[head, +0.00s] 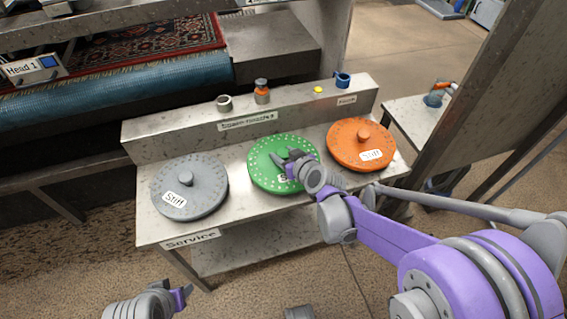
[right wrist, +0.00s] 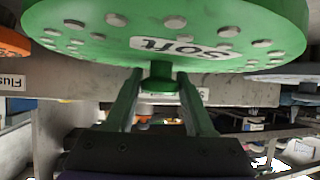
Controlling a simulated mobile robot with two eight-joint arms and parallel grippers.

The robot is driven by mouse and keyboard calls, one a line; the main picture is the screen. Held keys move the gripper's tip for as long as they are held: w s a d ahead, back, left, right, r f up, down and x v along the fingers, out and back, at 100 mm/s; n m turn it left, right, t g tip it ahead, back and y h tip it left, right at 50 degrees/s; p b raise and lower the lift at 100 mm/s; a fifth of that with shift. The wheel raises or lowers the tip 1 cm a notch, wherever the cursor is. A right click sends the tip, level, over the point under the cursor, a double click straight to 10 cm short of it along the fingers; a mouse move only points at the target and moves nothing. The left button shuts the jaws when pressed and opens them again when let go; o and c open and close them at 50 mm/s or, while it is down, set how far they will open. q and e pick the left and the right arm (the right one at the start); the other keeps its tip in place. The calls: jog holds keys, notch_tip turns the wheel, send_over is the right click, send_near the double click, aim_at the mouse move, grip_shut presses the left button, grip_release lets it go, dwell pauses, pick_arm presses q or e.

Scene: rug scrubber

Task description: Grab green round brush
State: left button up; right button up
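The green round brush (head: 268,176) lies flat in the middle of the service table, between a grey and an orange brush. Its label reads "Soft" in the right wrist view (right wrist: 110,22), where its green knob (right wrist: 160,78) shows between my fingers. My right gripper (head: 287,160) is over the brush, hiding part of its top and label. In the wrist view my right gripper (right wrist: 160,80) has a finger on each side of the knob, very close to it; firm contact cannot be told. My left gripper (head: 186,292) is low at the picture's bottom, away from the brushes, its finger gap unclear.
The grey brush (head: 205,195) and orange brush (head: 345,140) lie close on either side on the service table (head: 150,228). A raised ledge (head: 180,137) behind holds small nozzle-like parts and a yellow button. A machine with a patterned rug (head: 150,45) stands behind.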

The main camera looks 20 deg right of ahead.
grip_shut()
dwell(0.3)
